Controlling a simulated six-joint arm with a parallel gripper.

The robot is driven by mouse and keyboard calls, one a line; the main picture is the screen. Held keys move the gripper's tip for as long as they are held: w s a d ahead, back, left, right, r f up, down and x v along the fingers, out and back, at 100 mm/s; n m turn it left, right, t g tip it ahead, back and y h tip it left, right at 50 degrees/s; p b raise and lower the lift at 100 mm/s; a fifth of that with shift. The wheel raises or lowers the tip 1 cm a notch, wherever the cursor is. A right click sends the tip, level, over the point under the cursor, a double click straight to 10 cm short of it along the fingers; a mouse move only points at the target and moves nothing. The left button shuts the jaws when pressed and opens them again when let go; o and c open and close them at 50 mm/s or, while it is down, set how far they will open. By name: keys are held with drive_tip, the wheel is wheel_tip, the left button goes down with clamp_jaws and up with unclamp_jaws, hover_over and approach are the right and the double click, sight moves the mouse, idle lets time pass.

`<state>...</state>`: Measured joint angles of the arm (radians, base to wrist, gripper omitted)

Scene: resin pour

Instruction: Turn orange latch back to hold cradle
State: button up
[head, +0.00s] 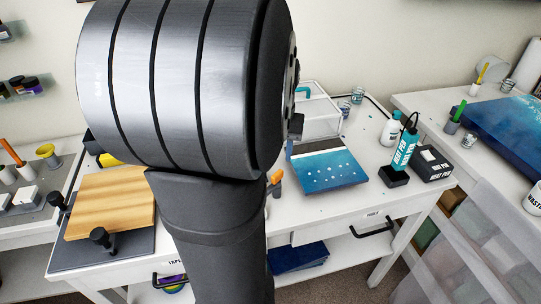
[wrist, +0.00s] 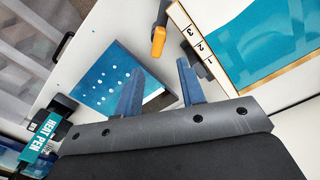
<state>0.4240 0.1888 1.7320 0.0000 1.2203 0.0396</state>
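The orange latch (wrist: 158,41) is a short orange grip on a dark bar in the wrist view, near the top middle. It also shows in the head view (head: 276,177), just right of my arm. My gripper (wrist: 160,68) is open and empty, its two blue-grey fingers apart. In the picture the latch lies just beyond the gap between the fingertips; I cannot tell the height between them. My arm hides that area in the head view.
A blue panel with white dots (head: 328,170) lies on the white table (head: 345,210). A heat pen (head: 406,150) stands in a black holder beside a black box (head: 433,164). A wooden board (head: 110,203) with black knobs is at the left. Clear table lies around the panel.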

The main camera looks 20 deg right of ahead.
wheel_tip(320, 180, up, 11)
drive_tip(key=m, duration=0.6)
drive_tip(key=f, duration=1.7)
drive_tip(key=shift+s+a+f, duration=0.1)
drive_tip(key=shift+s+a, duration=0.1)
drive_tip(key=shift+s, duration=0.2)
clamp_jaws()
